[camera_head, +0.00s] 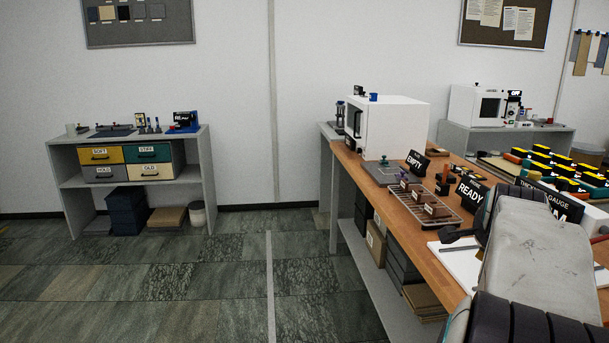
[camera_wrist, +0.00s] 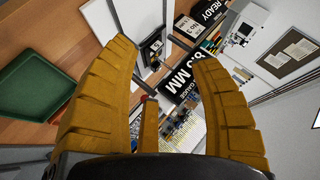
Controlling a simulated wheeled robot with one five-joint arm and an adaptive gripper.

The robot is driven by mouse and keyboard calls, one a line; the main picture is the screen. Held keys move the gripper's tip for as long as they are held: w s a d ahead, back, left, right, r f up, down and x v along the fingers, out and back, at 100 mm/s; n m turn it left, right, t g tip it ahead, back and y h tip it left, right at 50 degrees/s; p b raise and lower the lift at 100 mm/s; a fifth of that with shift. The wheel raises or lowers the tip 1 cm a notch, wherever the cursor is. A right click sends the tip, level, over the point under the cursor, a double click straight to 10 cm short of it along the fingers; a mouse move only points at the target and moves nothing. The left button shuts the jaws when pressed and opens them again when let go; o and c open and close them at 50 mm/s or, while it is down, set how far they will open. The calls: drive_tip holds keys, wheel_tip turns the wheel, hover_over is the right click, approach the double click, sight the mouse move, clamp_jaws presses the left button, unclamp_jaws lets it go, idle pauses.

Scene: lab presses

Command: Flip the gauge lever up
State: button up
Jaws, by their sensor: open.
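The gauge's black sign (camera_head: 545,198) with "THICKNESS GAUGE" lettering stands at the right of the bench in the head view, partly covered by my arm. A dark handle-like part (camera_head: 455,235) sticks out leftward over a white plate (camera_head: 460,262) beside my arm; I cannot tell for sure that it is the lever. In the wrist view my gripper (camera_wrist: 163,55) is open, its two yellow fingers spread with nothing clearly held. A small dark device (camera_wrist: 153,48) on a white plate and the black "MM" sign (camera_wrist: 180,82) show between the fingers. The lever's position is unclear.
The wooden bench (camera_head: 390,205) carries a rack (camera_head: 425,208), READY sign (camera_head: 471,191), EMPTY sign (camera_head: 417,162) and white oven (camera_head: 390,125). Several yellow-black blocks (camera_head: 560,165) stand behind. A green tray (camera_wrist: 38,85) lies left in the wrist view. The floor (camera_head: 180,275) left of the bench is clear.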

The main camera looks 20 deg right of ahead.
drive_tip(key=w+a+n+y+p, duration=0.1)
drive_tip(key=a+n+y+p, duration=0.15)
drive_tip(key=a, duration=0.55)
drive_tip(key=w+a+f+n+y+p, duration=0.1)
drive_tip(key=w+a+n, duration=0.1)
drive_tip(key=a+n, duration=0.35)
drive_tip(key=w+a+n+y+p, duration=0.1)
drive_tip(key=a+n+y+p, duration=0.1)
drive_tip(key=a, duration=0.7)
drive_tip(key=s+a+f+n+g+y+p, duration=0.1)
drive_tip(key=s+a+n+y+p, duration=0.1)
drive_tip(key=s+a+n, duration=0.3)
drive_tip(key=s+a+f+n+g+y+p, duration=0.1)
drive_tip(key=s+a+n+p, duration=0.3)
drive_tip(key=a, duration=0.7)
drive_tip(key=s+f+n, duration=0.1)
drive_tip(key=s+n, duration=0.1)
drive_tip(key=shift+s+a+f+n+g+y, duration=0.15)
drive_tip(key=shift+s+f+n+g+y, duration=0.1)
drive_tip(key=shift+n+g+y, duration=0.1)
